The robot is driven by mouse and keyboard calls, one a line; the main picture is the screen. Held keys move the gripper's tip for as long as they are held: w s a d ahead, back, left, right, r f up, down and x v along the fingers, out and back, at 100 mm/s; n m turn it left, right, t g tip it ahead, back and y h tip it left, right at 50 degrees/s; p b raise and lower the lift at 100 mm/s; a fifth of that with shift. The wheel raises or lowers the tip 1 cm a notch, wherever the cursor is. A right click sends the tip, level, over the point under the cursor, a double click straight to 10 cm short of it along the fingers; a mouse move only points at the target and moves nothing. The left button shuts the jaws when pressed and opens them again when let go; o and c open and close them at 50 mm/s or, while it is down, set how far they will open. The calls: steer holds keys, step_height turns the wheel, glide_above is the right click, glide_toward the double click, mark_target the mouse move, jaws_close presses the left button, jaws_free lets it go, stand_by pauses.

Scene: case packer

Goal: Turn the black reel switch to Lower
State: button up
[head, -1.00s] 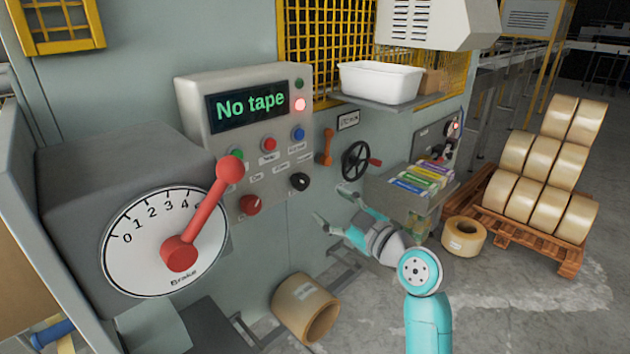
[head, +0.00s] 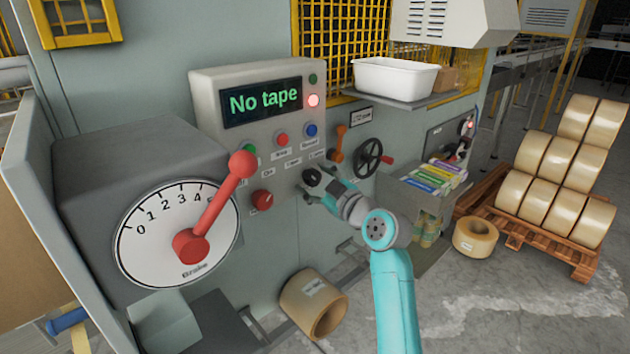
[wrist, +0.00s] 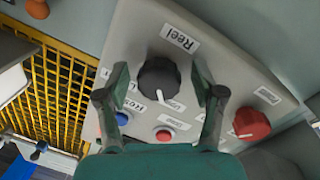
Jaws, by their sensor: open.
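The black reel switch (wrist: 158,78) is a round knob on the grey control panel, under a "Reel" label (wrist: 180,38) in the wrist view. Its white pointer line points toward the bottom of that view, slightly right. The small labels near it are too blurred or covered to read surely. My gripper (wrist: 160,68) is open, one finger on either side of the knob, with gaps visible between them and it. In the head view my gripper (head: 314,186) is at the panel's lower right and largely covers the switch.
A red knob (head: 262,199) sits left of the switch, with green, red and blue buttons above. The display (head: 262,103) reads "No tape". The red brake lever (head: 215,207) stands further left; a black handwheel (head: 367,158) and orange handle (head: 339,143) are close on the right.

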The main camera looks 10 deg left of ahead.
steer(key=c, duration=1.1)
steer(key=shift+c, duration=0.2)
steer(key=m, duration=0.4)
steer(key=shift+g, duration=0.3)
steer(key=m, duration=0.7)
steer(key=shift+m+g, duration=0.3)
steer(key=shift+g, duration=0.1)
steer(key=shift+r+m+g, duration=0.1)
steer(key=shift+m+g, duration=0.2)
steer(key=shift+m, duration=1.3)
